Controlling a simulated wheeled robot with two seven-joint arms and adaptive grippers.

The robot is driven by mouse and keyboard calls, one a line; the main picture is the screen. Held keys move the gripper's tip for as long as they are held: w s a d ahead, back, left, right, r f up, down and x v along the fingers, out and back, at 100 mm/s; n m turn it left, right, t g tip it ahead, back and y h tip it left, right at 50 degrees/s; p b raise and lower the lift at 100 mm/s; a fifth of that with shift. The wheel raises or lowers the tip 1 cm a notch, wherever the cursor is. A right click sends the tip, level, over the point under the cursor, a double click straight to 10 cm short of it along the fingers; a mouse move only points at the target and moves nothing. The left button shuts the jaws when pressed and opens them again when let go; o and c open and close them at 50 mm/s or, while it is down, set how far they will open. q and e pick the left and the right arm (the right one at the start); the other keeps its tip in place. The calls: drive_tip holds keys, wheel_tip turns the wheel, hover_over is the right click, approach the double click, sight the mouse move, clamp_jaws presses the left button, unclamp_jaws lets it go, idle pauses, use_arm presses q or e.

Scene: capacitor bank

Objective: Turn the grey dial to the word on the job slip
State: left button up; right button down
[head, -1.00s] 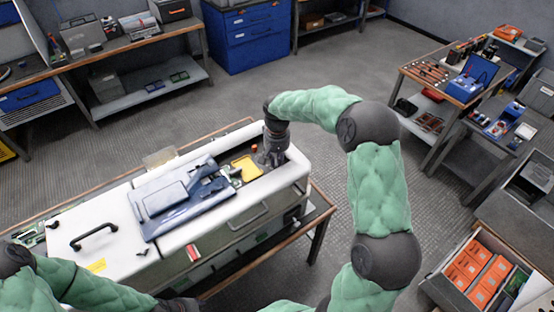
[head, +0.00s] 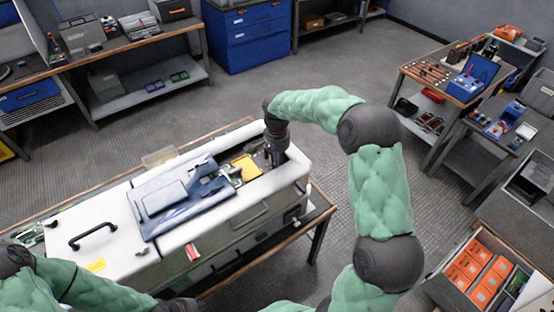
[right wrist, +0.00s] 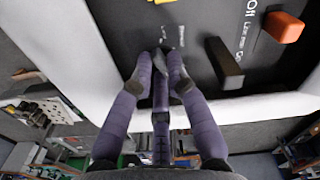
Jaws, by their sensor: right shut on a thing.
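My right gripper (head: 275,158) reaches down at the right end of the white-framed cabinet (head: 225,218). In the right wrist view its purple fingers (right wrist: 160,68) are shut on a small grey piece at the dark panel (right wrist: 130,30), which I take to be the grey dial. The fingers hide most of it, so its pointing direction cannot be told. White lettering lies on the panel near the fingertips and further right, too small or turned to read surely. I cannot make out the job slip. My left arm shows at the lower left, its gripper out of view.
A dark bar handle (right wrist: 225,64) and an orange block (right wrist: 284,26) stand up from the panel right of the fingers. A black handle (head: 93,236) is at the left.

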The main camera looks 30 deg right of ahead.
drive_tip(key=shift+w+r, duration=0.1)
idle(0.3)
drive_tip(key=c, duration=1.5)
unclamp_jaws()
wheel_tip(320, 180, up, 12)
drive_tip(key=shift+f, duration=0.1)
